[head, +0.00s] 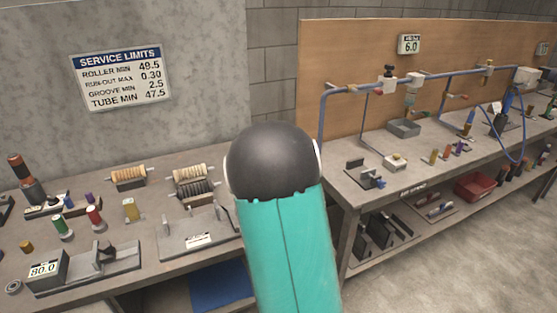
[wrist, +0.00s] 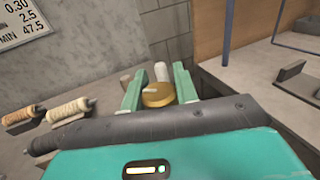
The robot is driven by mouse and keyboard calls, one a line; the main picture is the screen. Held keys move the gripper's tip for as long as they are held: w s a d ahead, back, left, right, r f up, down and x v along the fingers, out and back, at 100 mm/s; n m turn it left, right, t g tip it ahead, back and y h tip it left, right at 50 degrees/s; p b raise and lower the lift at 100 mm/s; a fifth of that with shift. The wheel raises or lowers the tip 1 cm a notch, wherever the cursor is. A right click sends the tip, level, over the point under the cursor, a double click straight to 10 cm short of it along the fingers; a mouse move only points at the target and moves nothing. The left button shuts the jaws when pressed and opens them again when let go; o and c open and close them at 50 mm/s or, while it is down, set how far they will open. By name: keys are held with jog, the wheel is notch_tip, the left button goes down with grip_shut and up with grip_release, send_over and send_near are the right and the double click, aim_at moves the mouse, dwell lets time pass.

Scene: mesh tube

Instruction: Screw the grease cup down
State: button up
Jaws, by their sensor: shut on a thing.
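In the wrist view, my gripper (wrist: 157,82) has its two green fingers on either side of a round brass-coloured cup (wrist: 158,97), which I take to be the grease cup. The fingers are shut on it. A pale, upright cylindrical piece (wrist: 161,71) shows just beyond the cup, between the fingers; I cannot tell whether they touch. No thread or seat for the cup can be made out. In the head view, my own teal arm with its dark joint fills the middle and hides my gripper and the cup.
The left bench (head: 150,283) carries ribbed rollers (head: 128,176), small coloured cylinders, and a gauge reading 80.0 (head: 47,270). The right bench (head: 340,182) has a blue pipe (head: 445,75) with valves along a wooden board. A service limits sign (head: 121,80) hangs on the wall.

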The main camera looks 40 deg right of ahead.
jog(key=shift+s+m+g+h, duration=0.1)
jog(key=shift+m+g+h, duration=1.4)
jog(key=shift+g+h, duration=0.25)
jog(key=shift+d+m+g+h, duration=0.1)
jog(key=shift+m+g+h, duration=0.45)
jog(key=shift+g, duration=0.1)
jog(key=shift+s+d+m+g+h, duration=0.1)
jog(key=shift+s+m+g+h, duration=0.05)
jog(key=shift+m+g+h, duration=0.4)
jog(key=shift+s+d+m+g+h, duration=0.15)
jog(key=shift+m+g+h, duration=0.2)
jog(key=shift+m+g, duration=0.65)
jog(key=shift+s+m+g+h, duration=0.1)
jog(key=shift+m+g+h, duration=0.25)
jog(key=shift+g, duration=0.6)
jog(key=shift+s+m+g+h, duration=0.15)
jog(key=shift+m+g, duration=0.4)
jog(key=shift+g, duration=0.35)
